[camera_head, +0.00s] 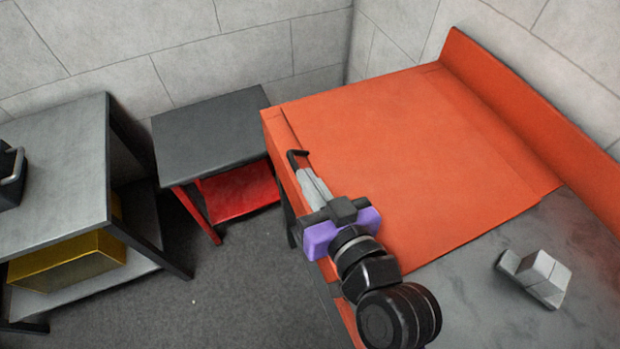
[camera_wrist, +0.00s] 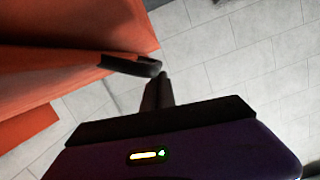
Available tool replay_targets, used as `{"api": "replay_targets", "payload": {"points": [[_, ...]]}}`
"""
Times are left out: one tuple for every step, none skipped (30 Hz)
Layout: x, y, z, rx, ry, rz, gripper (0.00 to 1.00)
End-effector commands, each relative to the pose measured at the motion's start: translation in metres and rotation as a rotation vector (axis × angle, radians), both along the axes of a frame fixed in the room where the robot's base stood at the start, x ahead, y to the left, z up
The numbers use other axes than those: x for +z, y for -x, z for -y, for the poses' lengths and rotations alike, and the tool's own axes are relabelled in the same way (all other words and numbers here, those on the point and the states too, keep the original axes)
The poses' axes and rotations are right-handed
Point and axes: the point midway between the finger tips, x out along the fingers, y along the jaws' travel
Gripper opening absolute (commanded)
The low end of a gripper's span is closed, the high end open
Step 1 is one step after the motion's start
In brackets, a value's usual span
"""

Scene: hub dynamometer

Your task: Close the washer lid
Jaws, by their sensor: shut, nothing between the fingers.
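The washer is a large orange box whose broad lid (camera_head: 400,150) lies flat, or nearly so, across its top in the head view. I cannot tell whether the lid is fully down. A black handle (camera_head: 296,156) sticks out at its left edge; it also shows in the wrist view (camera_wrist: 132,65), beside orange panels (camera_wrist: 70,30). My gripper (camera_head: 306,174) is shut and empty at the washer's left edge. In the wrist view its fingertips (camera_wrist: 160,76) are right by the handle's end; I cannot tell whether they touch.
A grey worktop (camera_head: 470,285) with a small pale metal block (camera_head: 540,277) adjoins the washer. A dark-topped table with a red shelf (camera_head: 235,190) stands left of the washer. A grey bench (camera_head: 55,180) holding a yellow box (camera_head: 70,262) is farther left. Grey floor (camera_head: 190,290) is open between.

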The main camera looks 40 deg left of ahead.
Motion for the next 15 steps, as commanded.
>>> {"api": "replay_targets", "payload": {"points": [[-0.017,0.004,0.001,0.009,0.03,-0.019,0.0],[-0.017,0.004,0.001,0.009,0.03,-0.019,0.0],[-0.017,0.004,0.002,0.009,0.03,-0.019,0.0],[-0.017,0.005,0.004,0.007,0.03,-0.02,0.0],[-0.016,0.005,0.006,0.007,0.029,-0.019,0.0],[-0.015,0.006,0.01,0.006,0.028,-0.018,0.0],[-0.013,0.007,0.014,0.005,0.027,-0.018,0.0],[-0.012,0.009,0.018,0.005,0.027,-0.018,0.0],[-0.01,0.01,0.024,0.003,0.026,-0.016,0.0],[-0.008,0.012,0.029,0.001,0.024,-0.015,0.0],[-0.006,0.013,0.034,0.0,0.022,-0.015,0.0],[-0.004,0.015,0.04,0.001,0.021,-0.013,0.0],[-0.002,0.017,0.045,0.0,0.02,-0.013,0.0],[0.0,0.018,0.049,-0.002,0.018,-0.011,0.0],[0.003,0.02,0.054,-0.001,0.015,-0.01,0.0]]}}
